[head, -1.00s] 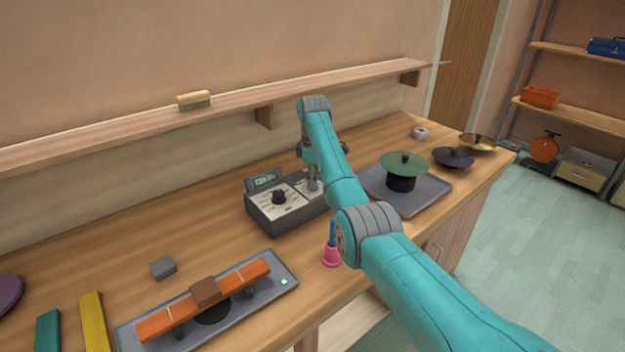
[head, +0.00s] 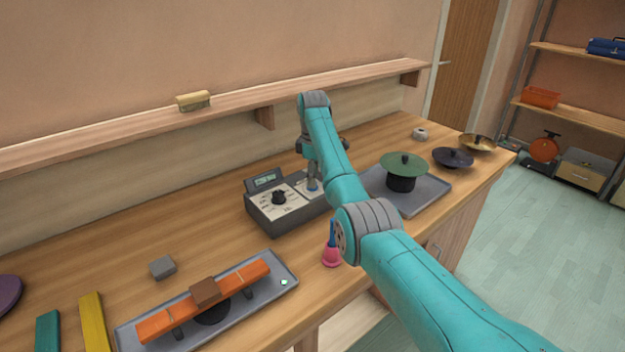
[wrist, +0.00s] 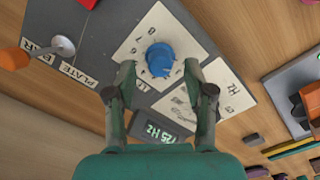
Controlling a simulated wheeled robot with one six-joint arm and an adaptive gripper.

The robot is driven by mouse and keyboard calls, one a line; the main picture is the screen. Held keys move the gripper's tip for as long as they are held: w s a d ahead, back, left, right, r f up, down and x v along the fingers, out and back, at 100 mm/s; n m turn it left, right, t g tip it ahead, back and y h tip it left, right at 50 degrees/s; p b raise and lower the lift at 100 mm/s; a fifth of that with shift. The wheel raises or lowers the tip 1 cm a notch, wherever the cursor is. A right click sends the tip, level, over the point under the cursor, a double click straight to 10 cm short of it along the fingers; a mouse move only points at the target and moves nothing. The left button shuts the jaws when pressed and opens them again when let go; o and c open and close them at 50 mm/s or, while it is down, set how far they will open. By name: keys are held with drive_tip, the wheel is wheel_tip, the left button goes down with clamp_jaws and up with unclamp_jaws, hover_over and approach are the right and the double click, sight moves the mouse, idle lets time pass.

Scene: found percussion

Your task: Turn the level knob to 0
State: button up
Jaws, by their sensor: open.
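A grey control box (head: 285,226) stands on the bench. In the wrist view, a blue knob (wrist: 160,60), which seems to be the level knob, sits on a pale numbered dial plate (wrist: 143,40); the exact pointer reading is too small to tell. It also shows in the head view (head: 313,188), under my wrist. My gripper (wrist: 160,70) is open and empty, its fingers on either side of the blue knob in the picture and apart from it. A black knob (head: 279,197) is on the box's left half. The display (wrist: 165,133) appears to read 725 Hz.
A pink-and-blue mallet (head: 332,255) stands before the box. A tray with an orange bar (head: 165,322) lies left; a green plate (head: 404,163) on a stand is right.

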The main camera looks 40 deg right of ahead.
wheel_tip(320, 180, up, 6)
idle(0.7)
